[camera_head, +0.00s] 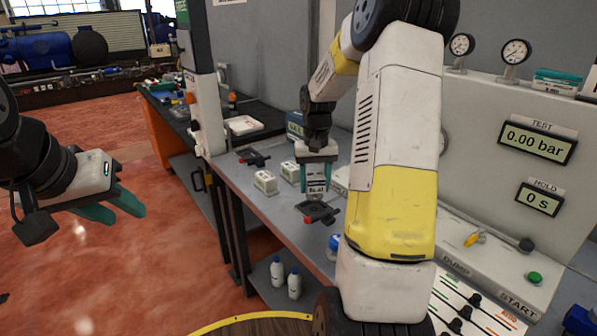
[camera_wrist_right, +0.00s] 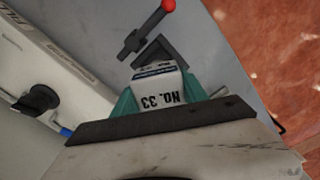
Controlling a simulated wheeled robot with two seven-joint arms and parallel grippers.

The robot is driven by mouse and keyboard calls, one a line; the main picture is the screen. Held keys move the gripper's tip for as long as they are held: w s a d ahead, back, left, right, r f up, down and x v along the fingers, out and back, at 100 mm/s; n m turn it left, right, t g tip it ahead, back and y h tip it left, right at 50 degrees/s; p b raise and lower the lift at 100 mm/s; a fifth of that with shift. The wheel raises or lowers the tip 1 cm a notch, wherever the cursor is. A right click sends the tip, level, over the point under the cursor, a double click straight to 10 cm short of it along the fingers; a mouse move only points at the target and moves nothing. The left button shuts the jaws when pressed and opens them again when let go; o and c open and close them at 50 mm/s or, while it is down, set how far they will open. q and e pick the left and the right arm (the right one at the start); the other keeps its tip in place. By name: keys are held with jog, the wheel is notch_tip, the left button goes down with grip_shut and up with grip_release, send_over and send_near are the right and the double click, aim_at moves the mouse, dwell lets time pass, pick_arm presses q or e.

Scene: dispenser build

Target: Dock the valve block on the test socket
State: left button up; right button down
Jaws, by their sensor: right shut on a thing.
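My right gripper (camera_head: 317,158) is shut on a pale valve block (camera_head: 317,184) with dark lettering. In the right wrist view the block (camera_wrist_right: 158,88) reads "NO. 33" and sits between the teal fingers. Right below it in the head view is a dark fixture with a red-knobbed lever (camera_head: 320,212), seemingly the test socket. The fixture (camera_wrist_right: 160,52) also shows just beyond the block in the wrist view. I cannot tell whether block and fixture touch. My left gripper (camera_head: 118,207) is empty at the left, its teal fingers apart, away from the bench.
Two pale blocks (camera_head: 265,182) and a second dark fixture with a red knob (camera_head: 253,158) are on the grey bench (camera_head: 283,217). The test panel at right reads 0.00 bar (camera_head: 538,141) and 0 S (camera_head: 539,199). A green START button (camera_head: 534,278) is below. My right arm hides part of the bench.

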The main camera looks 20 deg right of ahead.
aim_at(314, 197)
jog(key=shift+f, duration=1.8)
jog(key=shift+s+f, duration=0.1)
jog(key=shift+f, duration=0.45)
jog(key=c, duration=0.9)
grip_release()
jog(key=shift+r, duration=5.45)
